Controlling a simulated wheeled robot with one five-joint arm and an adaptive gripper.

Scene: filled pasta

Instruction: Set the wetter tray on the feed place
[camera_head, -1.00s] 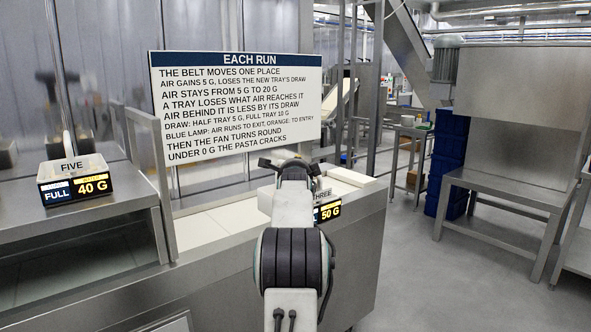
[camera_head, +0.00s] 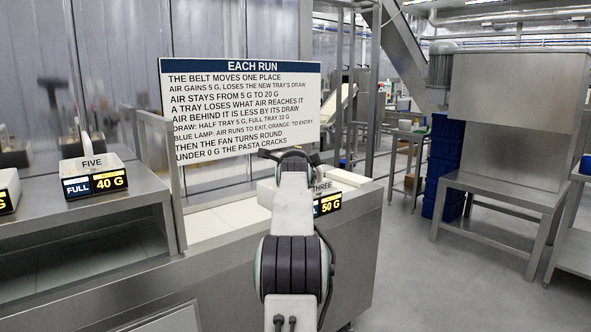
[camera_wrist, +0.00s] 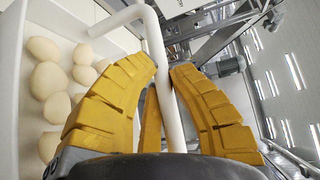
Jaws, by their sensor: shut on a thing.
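My gripper (camera_wrist: 163,75) is shut on the white bent handle of a tray, with its yellow fingers on both sides of the bar. That tray's white wall (camera_wrist: 8,75) and several pale round pasta pieces inside show in the wrist view. In the head view the tray THREE (camera_head: 321,187), marked 50 G, is partly hidden behind my arm; I cannot tell whether it touches the surface below. My fingers are hidden in the head view.
A sign of rules (camera_head: 240,110) stands behind the pale belt surface (camera_head: 208,224). Another tray's label (camera_head: 5,202) is cut off at the left edge. A steel hopper (camera_head: 515,95) on a stand is at right, beside blue crates (camera_head: 444,165). The floor between is clear.

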